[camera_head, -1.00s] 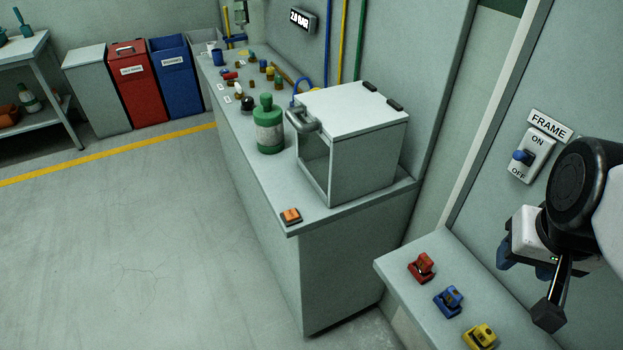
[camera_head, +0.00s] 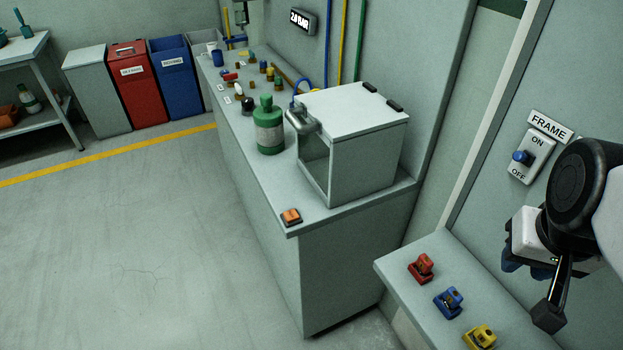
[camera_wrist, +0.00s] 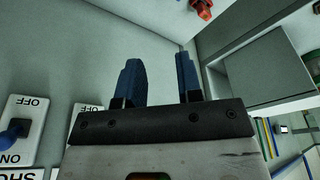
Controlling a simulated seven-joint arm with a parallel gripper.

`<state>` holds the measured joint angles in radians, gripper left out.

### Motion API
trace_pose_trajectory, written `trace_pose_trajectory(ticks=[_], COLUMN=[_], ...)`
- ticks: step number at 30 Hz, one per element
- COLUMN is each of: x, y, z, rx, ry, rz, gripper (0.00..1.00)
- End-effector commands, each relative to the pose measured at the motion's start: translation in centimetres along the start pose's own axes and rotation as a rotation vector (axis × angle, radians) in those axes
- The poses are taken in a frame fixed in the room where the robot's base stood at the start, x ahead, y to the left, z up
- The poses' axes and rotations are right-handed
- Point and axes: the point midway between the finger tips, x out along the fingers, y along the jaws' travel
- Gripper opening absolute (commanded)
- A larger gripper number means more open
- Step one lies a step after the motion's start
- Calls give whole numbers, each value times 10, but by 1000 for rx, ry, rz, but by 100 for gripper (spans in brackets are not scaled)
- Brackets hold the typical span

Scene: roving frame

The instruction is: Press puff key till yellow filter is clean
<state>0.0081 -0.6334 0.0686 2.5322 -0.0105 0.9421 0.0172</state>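An orange key (camera_head: 291,217) on a dark base sits at the front corner of the long bench; no label on it is readable. Behind it stands a grey box (camera_head: 365,165) with a clear front and a metal handle; its inside looks empty from here. I cannot make out a yellow filter for sure in either view. My gripper (camera_head: 528,264) is at the right, by the wall and well away from the orange key. In the wrist view my gripper (camera_wrist: 160,78) has its two blue fingers apart with nothing between them.
A low shelf holds red (camera_head: 421,268), blue (camera_head: 448,302) and yellow (camera_head: 480,337) clamp-like pieces. A FRAME switch (camera_head: 528,157) is on the wall near my gripper. A green bottle (camera_head: 268,127) stands left of the box. A wall display (camera_head: 301,21) reads about 2.0 BAR.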

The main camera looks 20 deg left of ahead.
Motion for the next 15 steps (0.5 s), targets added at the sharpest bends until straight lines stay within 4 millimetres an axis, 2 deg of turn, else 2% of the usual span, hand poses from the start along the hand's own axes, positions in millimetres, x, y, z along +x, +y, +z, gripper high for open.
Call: trace_pose_trajectory(ticks=[1, 6, 15], x=[0, 0, 0], y=[0, 0, 0], z=[0, 0, 0], rx=[0, 0, 0], ry=[0, 0, 0], rz=[0, 0, 0], gripper=[26, 0, 0])
